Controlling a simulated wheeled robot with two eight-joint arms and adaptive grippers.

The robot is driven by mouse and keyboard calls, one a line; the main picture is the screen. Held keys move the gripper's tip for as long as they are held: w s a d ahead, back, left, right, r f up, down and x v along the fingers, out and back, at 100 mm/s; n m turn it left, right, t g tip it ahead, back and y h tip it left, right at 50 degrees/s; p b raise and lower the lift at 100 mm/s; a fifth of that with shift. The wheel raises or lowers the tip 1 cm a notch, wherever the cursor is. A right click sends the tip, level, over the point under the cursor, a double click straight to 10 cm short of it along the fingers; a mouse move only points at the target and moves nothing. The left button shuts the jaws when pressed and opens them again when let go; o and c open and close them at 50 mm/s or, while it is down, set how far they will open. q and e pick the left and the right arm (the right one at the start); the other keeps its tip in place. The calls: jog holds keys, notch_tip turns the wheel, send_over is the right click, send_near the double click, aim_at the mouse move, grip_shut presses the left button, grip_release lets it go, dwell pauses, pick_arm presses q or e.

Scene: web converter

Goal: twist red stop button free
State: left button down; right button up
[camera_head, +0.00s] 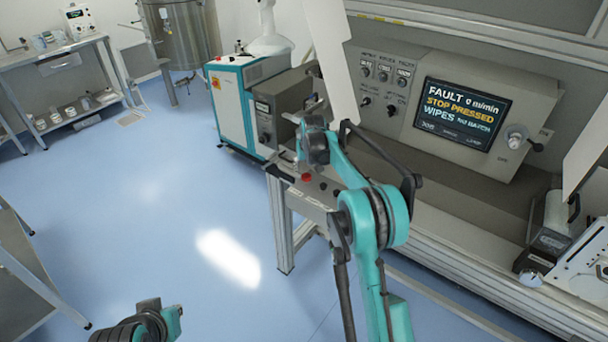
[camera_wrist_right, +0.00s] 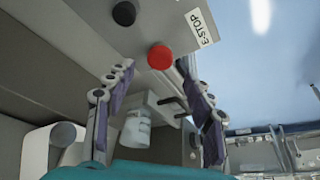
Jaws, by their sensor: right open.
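The red stop button (camera_wrist_right: 160,57) is a round cap on a grey panel beside a white E-STOP label (camera_wrist_right: 199,28). In the head view the red button (camera_head: 306,178) shows on the box at the near left end of the machine. My right gripper (camera_head: 308,146) is beside it at the panel. In the right wrist view its two fingers (camera_wrist_right: 155,72) are spread, with the red cap beyond and between the tips. Nothing is held, and I cannot tell whether a finger touches the cap.
A black knob (camera_wrist_right: 123,13) sits near the red button. The machine's screen (camera_head: 463,113) reads FAULT and STOP PRESSED. A teal and white cabinet (camera_head: 228,105) stands behind. The blue floor (camera_head: 170,190) to the left is open.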

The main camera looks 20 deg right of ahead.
aim_at(306, 176)
jog(key=b+x, duration=0.1)
jog(key=x, duration=0.4)
jog(key=shift+f, duration=0.15)
jog(key=c, duration=1.1)
